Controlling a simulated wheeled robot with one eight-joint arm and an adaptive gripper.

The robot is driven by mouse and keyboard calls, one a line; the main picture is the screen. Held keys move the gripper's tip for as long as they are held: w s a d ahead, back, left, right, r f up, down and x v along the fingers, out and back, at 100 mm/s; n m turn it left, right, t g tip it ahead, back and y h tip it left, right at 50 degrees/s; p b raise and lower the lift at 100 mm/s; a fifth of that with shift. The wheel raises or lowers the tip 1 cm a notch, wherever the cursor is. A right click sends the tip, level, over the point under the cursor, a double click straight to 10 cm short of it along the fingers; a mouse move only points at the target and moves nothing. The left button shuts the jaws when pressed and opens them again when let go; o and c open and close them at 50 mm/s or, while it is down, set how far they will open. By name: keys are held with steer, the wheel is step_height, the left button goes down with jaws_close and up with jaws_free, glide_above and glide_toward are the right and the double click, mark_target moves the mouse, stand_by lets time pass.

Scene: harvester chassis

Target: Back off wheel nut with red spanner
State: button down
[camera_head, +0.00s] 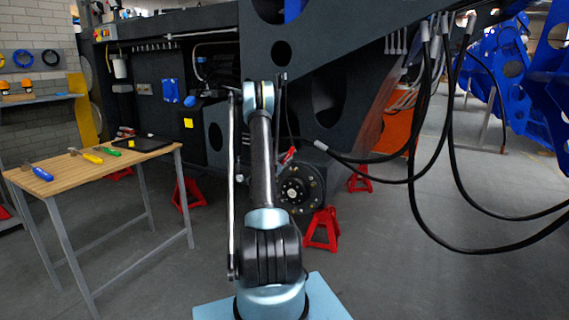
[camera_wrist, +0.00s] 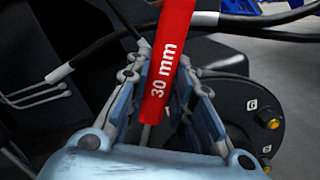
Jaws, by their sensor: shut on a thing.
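My gripper (camera_wrist: 166,84) is shut on the red spanner (camera_wrist: 168,62), whose red part marked "30 mm" runs up between the fingers in the wrist view. The spanner's far end is out of that frame. In the head view a bit of the red spanner (camera_head: 288,156) shows just above the wheel hub. The dark round wheel hub (camera_head: 301,187) has several brass-coloured nuts. It also shows at the right of the wrist view (camera_wrist: 247,105), with a brass nut (camera_wrist: 272,124) on its face. I cannot tell whether the spanner touches any nut.
A wooden workbench (camera_head: 40,185) at the left carries a blue-handled, a yellow-handled and a green-handled tool and a black tray (camera_head: 146,143). Red stands (camera_head: 322,228) are under the chassis (camera_head: 335,60). Black hoses (camera_head: 412,190) loop at the right. Open floor lies in front.

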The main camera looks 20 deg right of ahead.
steer(key=shift+w+d, duration=0.35)
steer(key=shift+d, duration=0.1)
stand_by(0.4)
steer(key=shift+w+a+r+n, duration=0.35)
steer(key=shift+w+a+n, duration=0.15)
steer(key=shift+w+n, duration=0.1)
steer(key=shift+w+a+r+n, duration=0.3)
steer(key=shift+w+a+n, duration=0.2)
steer(key=shift+n, duration=0.1)
steer(key=shift+w+a+r+n+t, duration=0.2)
steer(key=shift+w+a+n, duration=0.25)
steer(key=shift+w+n, duration=0.15)
steer(key=shift+w+a+r+n+t, duration=0.2)
steer(key=shift+w+a+n, duration=0.2)
steer(key=shift+w+n, duration=0.2)
steer(key=shift+w+a+n, duration=0.95)
steer(key=shift+w+n, duration=0.25)
steer(key=shift+w, duration=0.05)
